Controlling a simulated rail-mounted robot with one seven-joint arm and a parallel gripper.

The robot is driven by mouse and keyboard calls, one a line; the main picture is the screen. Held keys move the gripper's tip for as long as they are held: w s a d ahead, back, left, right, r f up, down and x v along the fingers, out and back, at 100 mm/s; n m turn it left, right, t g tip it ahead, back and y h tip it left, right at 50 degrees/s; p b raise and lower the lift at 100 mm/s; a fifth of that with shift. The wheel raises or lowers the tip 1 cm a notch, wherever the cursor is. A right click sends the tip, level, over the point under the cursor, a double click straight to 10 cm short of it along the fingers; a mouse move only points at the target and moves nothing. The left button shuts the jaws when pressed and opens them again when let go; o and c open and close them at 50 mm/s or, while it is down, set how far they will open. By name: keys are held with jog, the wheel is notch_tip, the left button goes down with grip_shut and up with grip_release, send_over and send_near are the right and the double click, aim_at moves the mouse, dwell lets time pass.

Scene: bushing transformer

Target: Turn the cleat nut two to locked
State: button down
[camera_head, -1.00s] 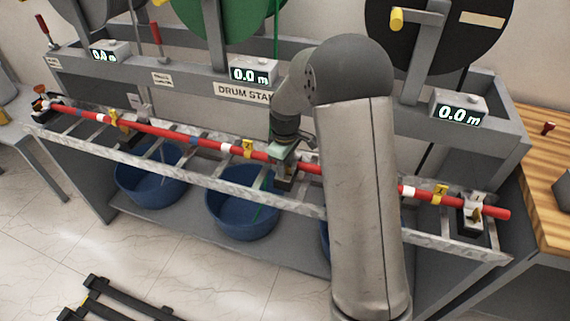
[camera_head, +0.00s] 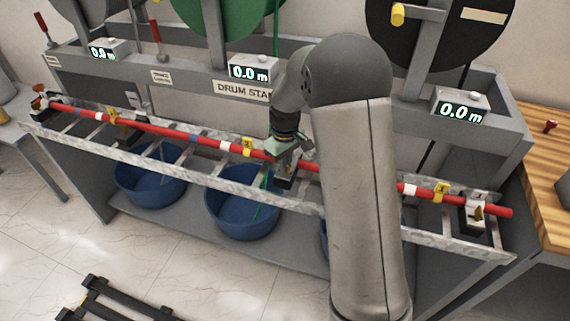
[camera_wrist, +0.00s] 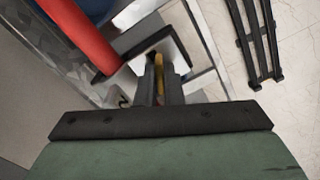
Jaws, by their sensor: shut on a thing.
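My gripper (camera_wrist: 160,82) is shut on the yellow-brass cleat nut (camera_wrist: 158,64) in the wrist view, with the nut between its two narrow fingers. A dark figure that looks like a 2 shows on the pale cleat part (camera_wrist: 122,97) beside the fingers. The red cable (camera_wrist: 78,35) passes at upper left of them. In the head view, my gripper (camera_head: 286,164) reaches down at the middle cleat on the ladder tray (camera_head: 215,175). The nut is hidden there by the gripper, and its locked or unlocked angle is not readable.
Another cleat with a brass nut (camera_head: 478,212) holds the cable's right end, and one (camera_head: 42,103) stands at the far left. Blue tubs (camera_head: 242,215) sit below the tray. A wooden bench (camera_head: 545,160) is at right. A black frame (camera_head: 110,300) lies on the floor.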

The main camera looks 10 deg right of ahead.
jog(key=m+b, duration=0.1)
jog(key=m, duration=0.5)
jog(key=shift+m, duration=0.3)
jog(key=m, duration=0.6)
jog(key=shift+r, duration=0.1)
dwell(0.3)
jog(key=c, duration=1.6)
grip_release()
jog(key=shift+o, duration=0.2)
notch_tip(320, 180, up, 17)
jog(key=shift+r, duration=0.2)
jog(key=s+f+n, duration=0.3)
jog(key=s+f, duration=0.1)
jog(key=s, duration=1.1)
jog(key=s+a+f+n, duration=0.1)
jog(key=s+f+n, duration=0.2)
jog(key=s, duration=1.2)
notch_tip(320, 180, down, 2)
jog(key=shift+a+n, duration=0.2)
jog(key=shift+n, duration=0.2)
